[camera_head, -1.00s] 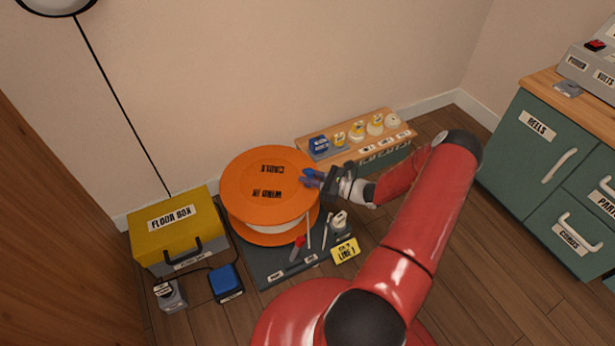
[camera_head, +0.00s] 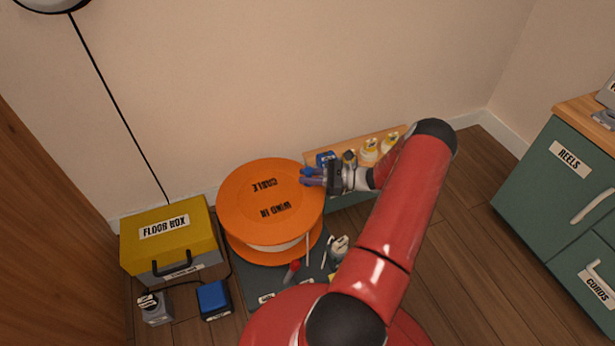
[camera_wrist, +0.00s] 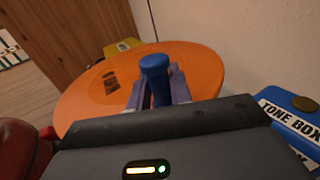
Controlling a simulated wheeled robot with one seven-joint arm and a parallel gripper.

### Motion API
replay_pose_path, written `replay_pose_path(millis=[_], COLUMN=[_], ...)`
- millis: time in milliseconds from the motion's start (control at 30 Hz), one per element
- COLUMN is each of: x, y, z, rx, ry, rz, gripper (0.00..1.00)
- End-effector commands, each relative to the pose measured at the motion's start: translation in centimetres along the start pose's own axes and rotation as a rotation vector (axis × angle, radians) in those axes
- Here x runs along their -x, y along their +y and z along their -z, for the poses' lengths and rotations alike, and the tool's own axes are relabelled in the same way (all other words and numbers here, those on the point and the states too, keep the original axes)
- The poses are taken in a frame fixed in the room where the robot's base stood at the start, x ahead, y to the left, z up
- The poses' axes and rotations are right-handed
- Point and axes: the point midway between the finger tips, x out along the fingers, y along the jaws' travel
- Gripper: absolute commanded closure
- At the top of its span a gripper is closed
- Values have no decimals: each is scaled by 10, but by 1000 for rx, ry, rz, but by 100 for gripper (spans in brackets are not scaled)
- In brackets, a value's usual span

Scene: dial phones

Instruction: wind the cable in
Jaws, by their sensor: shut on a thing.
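The orange cable reel (camera_head: 243,205) lies flat on a dark mat, its top marked "CABLE" and "WIND IN". White cable shows between its two flanges. A blue upright knob (camera_wrist: 156,80) stands at the reel's rim. My gripper (camera_head: 308,177) is at the right rim of the reel. In the wrist view my gripper (camera_wrist: 157,88) has a finger on each side of the blue knob and is shut on it. The reel also fills the middle of the wrist view (camera_wrist: 205,65).
A yellow floor box (camera_head: 165,225) stands left of the reel, with a blue block (camera_head: 214,299) and a grey device (camera_head: 155,308) in front. A blue tone box (camera_wrist: 295,120) is close at right. Green cabinets (camera_head: 555,185) stand far right.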

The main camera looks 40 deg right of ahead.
Motion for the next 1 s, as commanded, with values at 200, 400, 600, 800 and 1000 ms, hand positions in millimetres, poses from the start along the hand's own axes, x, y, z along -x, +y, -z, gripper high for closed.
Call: replay_pose_path(millis=[200,400,600,800,1000], x=[0,-1,-1,-1,0], y=[0,0,0,0,0], z=[0,0,0,0,0], rx=[-1,-1,-1,-1,0], ry=[1,1,0,0,0], rz=[2,2,2,1,1], gripper=[100,100,78,61,61])
